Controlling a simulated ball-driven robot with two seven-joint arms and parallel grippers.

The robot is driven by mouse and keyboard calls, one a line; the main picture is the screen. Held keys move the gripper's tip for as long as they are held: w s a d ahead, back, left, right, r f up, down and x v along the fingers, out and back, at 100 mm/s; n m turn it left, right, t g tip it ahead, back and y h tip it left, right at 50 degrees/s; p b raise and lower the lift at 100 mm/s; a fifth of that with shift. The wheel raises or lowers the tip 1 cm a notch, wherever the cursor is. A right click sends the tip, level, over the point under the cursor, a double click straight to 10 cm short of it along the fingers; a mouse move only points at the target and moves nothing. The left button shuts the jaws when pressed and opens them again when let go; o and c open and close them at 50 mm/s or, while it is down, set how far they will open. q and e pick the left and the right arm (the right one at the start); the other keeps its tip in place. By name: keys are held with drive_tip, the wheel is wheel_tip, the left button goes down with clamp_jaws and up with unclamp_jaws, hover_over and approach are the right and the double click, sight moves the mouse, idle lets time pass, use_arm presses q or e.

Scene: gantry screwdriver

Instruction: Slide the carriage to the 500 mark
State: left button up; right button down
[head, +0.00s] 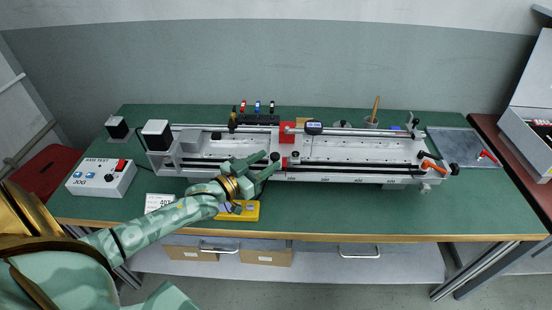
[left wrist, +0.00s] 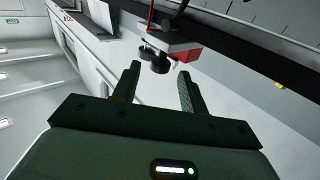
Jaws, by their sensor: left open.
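The gantry carriage shows as a red block (head: 288,131) on the rails near the middle of the long gantry (head: 352,150). Black knobs (left wrist: 160,63) and a red part (left wrist: 187,56) show in the left wrist view. My left gripper (head: 271,161) is open at the gantry's front edge, by a black knob (head: 275,156). In the left wrist view the knobs lie just ahead of and between the fingertips (left wrist: 160,72); contact cannot be told. My right gripper is not in view.
A jog control box (head: 101,178) stands at the left of the green table (head: 400,212). A white card (head: 159,202) and a yellow box (head: 246,211) lie in front, partly behind my left arm. An orange lever (head: 432,166) is at the gantry's right end. The front right of the table is clear.

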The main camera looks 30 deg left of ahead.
sight(272, 159)
use_arm(q)
drive_tip(key=x, duration=0.4)
drive_tip(key=shift+b, duration=0.35)
clamp_jaws()
drive_tip(key=shift+d, duration=0.15)
